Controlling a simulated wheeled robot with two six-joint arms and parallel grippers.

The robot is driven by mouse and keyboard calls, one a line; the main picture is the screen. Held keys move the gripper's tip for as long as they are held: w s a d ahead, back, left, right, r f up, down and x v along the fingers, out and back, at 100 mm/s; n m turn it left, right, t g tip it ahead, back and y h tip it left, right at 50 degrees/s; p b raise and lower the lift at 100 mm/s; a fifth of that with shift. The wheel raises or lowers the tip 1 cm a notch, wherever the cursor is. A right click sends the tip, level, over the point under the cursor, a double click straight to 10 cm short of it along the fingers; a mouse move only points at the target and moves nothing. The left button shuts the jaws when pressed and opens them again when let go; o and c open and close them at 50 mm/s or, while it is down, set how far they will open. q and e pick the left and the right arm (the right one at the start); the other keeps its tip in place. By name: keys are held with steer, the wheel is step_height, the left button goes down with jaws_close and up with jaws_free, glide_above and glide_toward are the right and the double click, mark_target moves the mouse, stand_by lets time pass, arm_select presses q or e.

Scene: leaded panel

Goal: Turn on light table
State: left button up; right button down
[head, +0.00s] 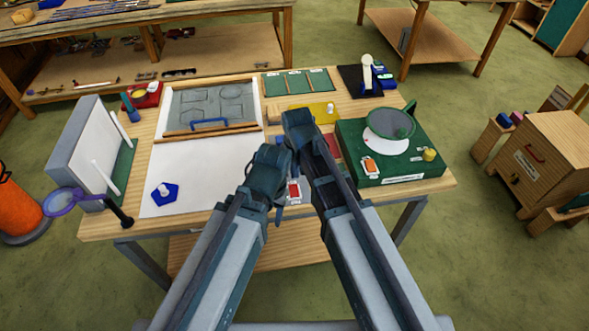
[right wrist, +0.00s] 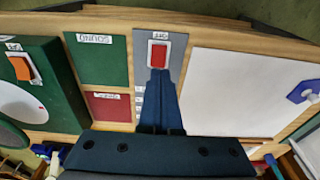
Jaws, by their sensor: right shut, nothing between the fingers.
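A red rocker switch (head: 293,190) sits on a grey plate near the table's front edge. It also shows in the right wrist view (right wrist: 158,53), with a small label beside it. My right gripper (head: 294,176) points down at the switch. In the right wrist view its shut, empty fingertips (right wrist: 158,72) are at the switch's edge; I cannot tell whether they touch. The white flat panel (head: 185,180) lies left of the switch; I cannot tell whether it is lit. My left gripper (head: 278,210) is beside the right one, its fingers mostly hidden.
A green box (head: 400,178) with an orange switch (head: 370,166) and round wheel stands right. A blue hexagonal piece (head: 164,193) lies on the white panel. A framed pattern board (head: 212,105) is behind it. A purple magnifier (head: 75,200) stands at the left edge.

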arm_select(q)
step_height(320, 180, up, 3)
steer(key=shift+f+p, duration=0.15)
steer(key=shift+p, duration=0.65)
arm_select(e)
steer(key=r, duration=0.2)
steer(key=shift+s+r, duration=0.3)
steer(key=shift+r, duration=0.05)
steer(key=shift+w+r+t, duration=0.15)
steer(key=shift+w+t, duration=0.25)
steer(key=shift+w, duration=0.5)
arm_select(q)
steer(key=shift+f, duration=0.1)
